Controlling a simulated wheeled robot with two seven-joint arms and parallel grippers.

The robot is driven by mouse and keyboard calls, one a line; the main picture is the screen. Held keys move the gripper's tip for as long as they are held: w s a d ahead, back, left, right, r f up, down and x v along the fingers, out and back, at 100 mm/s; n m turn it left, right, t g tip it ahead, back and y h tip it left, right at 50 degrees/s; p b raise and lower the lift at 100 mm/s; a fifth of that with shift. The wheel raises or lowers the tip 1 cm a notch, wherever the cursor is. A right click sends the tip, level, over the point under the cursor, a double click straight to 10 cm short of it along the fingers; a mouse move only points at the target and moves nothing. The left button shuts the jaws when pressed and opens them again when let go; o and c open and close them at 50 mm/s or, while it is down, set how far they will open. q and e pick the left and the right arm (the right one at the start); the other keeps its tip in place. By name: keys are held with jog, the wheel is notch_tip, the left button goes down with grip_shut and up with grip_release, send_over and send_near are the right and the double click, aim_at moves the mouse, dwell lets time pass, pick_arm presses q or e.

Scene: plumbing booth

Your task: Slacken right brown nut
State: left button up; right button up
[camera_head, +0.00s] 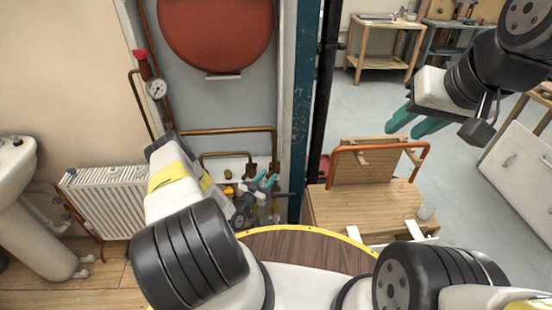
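Copper pipes (228,130) run down the wall behind my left arm and end at small fittings above a white part. The right brown nut (275,167) appears as a small dark brown fitting at the foot of the right pipe. A similar brown fitting (250,169) sits to its left. My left gripper (266,182) has its teal fingertips just below these fittings, close to the right nut. I cannot tell whether they touch it or how far apart they are. My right gripper (416,122) is raised over the floor at the right, its teal fingers apart and empty.
A red tank (217,32) hangs above the pipes, with a pressure gauge (157,89) to its left. A white radiator (106,200) stands left. A dark blue post (303,100) rises right of the pipes. A wooden bench (362,207) with an orange pipe (378,148) stands beyond it.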

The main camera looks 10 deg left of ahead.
pick_arm(q)
jog(key=shift+w+d, duration=0.1)
jog(key=shift+w, duration=0.25)
